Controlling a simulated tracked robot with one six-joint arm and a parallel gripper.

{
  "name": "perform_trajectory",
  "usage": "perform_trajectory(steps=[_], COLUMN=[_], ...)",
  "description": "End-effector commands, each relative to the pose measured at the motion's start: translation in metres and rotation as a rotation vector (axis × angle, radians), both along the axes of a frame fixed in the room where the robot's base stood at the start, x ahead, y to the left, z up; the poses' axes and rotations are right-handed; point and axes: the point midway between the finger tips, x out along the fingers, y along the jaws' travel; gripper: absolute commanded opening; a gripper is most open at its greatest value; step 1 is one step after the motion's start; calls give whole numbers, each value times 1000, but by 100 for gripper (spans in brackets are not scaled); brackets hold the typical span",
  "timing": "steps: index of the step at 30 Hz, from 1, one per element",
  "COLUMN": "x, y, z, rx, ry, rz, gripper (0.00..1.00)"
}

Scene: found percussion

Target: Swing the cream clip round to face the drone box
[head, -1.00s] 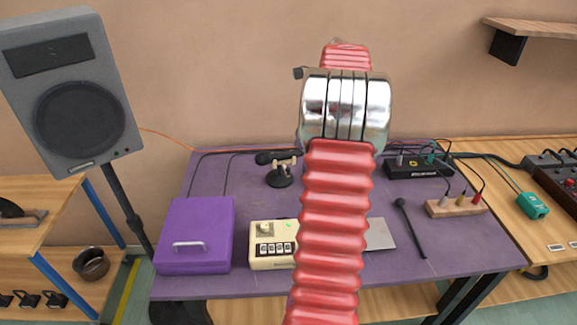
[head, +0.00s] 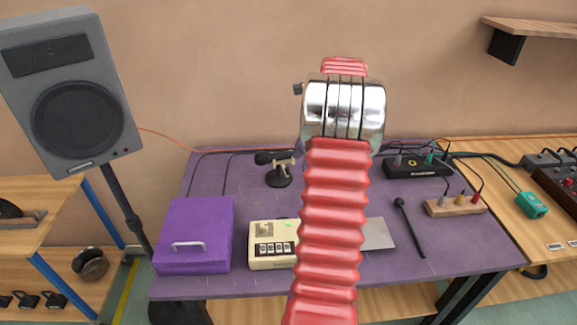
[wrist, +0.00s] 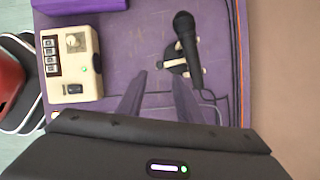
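The cream clip (head: 285,162) sits on a small dark round stand (head: 279,178) on the purple table and carries a black microphone (head: 265,158). In the wrist view the cream clip (wrist: 178,64) lies right of centre, with the microphone (wrist: 186,34) across it. A cream box (head: 264,234) with a knob and several switches stands in front; it also shows in the wrist view (wrist: 88,64). No label confirms which box is the drone box.
A purple box (head: 195,237) with a handle stands left of the cream box. A grey flat plate (head: 378,235), a black mallet-like stick (head: 408,226), a wooden block with plugs (head: 456,206) and a black box (head: 417,167) are at right. A cable runs beside the stand.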

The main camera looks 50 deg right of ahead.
Motion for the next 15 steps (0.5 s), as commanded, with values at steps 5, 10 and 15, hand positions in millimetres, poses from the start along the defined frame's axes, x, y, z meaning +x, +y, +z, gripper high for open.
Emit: perform_trajectory(steps=[5, 10, 15], x=[9, 19, 26], y=[6, 11, 15], z=[-26, -51, -71], rx=[2, 3, 0], ry=[0, 1, 0], rz=[1, 3, 1], gripper=[32, 32, 32])
